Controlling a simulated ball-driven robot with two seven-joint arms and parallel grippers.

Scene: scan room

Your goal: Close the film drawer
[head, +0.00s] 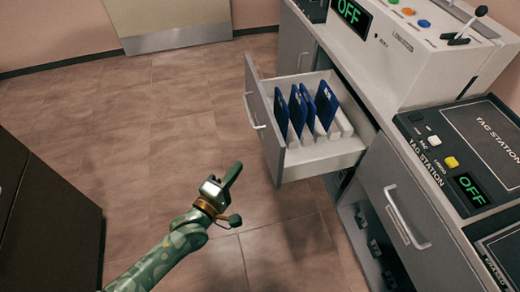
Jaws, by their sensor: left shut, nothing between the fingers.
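The film drawer (265,130) stands pulled out from the grey cabinet on the right. It has a grey front with a curved metal handle (253,111) and a white inside. Several blue films (300,110) stand upright in white slots in it. My left gripper (234,172) is shut and empty. In the picture it is to the left of and a little below the drawer front, apart from it, above the tiled floor. My right gripper does not show.
A closed grey cabinet front with a handle (406,217) and an open shelf (375,245) lie below the drawer at right. The counter carries a tag station (465,150) and a white control console (415,50). A dark cabinet (45,220) stands at left. The floor between is clear.

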